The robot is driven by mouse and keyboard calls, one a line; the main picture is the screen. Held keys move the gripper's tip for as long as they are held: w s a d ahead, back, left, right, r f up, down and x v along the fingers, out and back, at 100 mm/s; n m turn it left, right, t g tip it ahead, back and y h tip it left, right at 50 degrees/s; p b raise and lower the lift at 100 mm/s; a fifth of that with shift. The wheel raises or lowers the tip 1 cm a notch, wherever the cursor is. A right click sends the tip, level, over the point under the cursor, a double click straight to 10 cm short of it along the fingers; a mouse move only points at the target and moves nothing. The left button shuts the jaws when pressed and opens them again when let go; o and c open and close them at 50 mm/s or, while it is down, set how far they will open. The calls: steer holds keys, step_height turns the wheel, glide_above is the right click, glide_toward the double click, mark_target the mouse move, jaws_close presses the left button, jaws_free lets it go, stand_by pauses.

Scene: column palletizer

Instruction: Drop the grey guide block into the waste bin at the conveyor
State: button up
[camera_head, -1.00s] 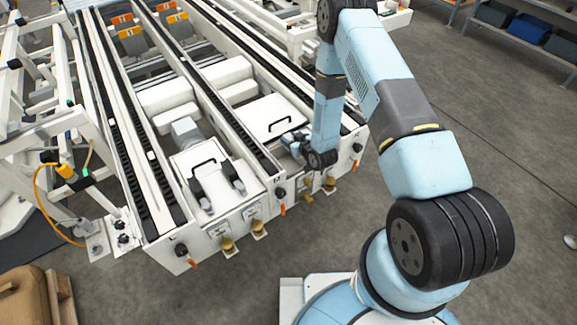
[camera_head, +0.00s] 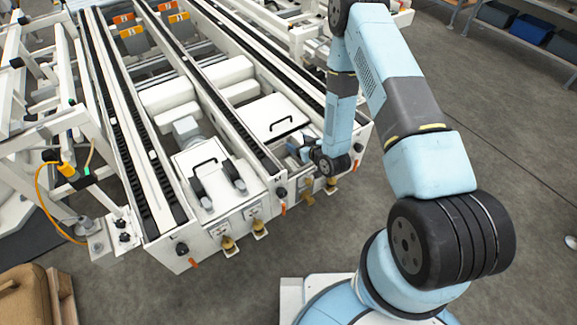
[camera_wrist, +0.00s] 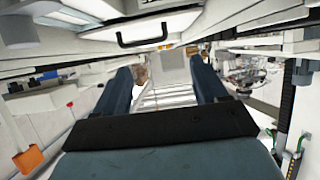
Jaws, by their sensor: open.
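My gripper (camera_head: 298,148) hangs low at the near end of the conveyor, beside the white cover with a black handle. In the wrist view its two blue fingers (camera_wrist: 163,85) are spread apart, with nothing seen held between them. White conveyor structure shows beyond them. I cannot make out the grey guide block for certain in either view. A light grey block-like part (camera_head: 186,128) sits in the conveyor's left bay, but I cannot tell what it is. No waste bin can be clearly recognised in either view.
The white conveyor frame (camera_head: 222,222) has long black-topped rails and orange levers at its near end. A handled cover (camera_head: 270,121) lies close to my gripper. A brown container-like object (camera_head: 25,296) stands lower left. Blue bins (camera_head: 529,28) sit far right.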

steer(key=v, duration=0.8)
